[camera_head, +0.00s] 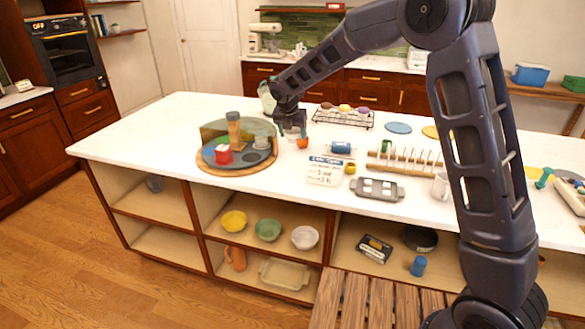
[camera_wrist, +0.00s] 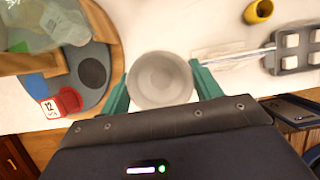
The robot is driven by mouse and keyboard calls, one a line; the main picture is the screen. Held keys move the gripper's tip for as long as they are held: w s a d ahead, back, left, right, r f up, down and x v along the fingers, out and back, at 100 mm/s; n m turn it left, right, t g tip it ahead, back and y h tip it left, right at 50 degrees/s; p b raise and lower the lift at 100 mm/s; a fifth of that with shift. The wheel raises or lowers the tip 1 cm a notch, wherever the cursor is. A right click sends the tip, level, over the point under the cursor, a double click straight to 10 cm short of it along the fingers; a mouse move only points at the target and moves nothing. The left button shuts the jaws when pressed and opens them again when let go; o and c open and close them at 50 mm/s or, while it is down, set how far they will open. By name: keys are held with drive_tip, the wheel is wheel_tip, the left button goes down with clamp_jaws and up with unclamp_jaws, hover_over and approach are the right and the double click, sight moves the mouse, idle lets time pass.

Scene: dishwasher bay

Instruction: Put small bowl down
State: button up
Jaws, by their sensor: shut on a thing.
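The small bowl (camera_wrist: 160,82) is round, light grey and seen from above in the wrist view, with its open side facing the camera. My gripper (camera_wrist: 160,92) has one green finger on each side of it and is shut on it. In the head view my gripper (camera_head: 291,127) is over the white counter (camera_head: 130,138), just right of the round board with the dark tray. The bowl is small and mostly hidden by the gripper there. I cannot tell whether it touches the counter.
Bowls fill a shelf below.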

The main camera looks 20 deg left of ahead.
wheel_tip(320, 180, down, 14)
drive_tip(key=shift+f, duration=0.2)
idle(0.4)
drive_tip(key=shift+f, duration=0.15)
drive_tip(key=o, duration=1)
drive_tip(key=v, duration=1.2)
drive_tip(key=shift+d, duration=0.1)
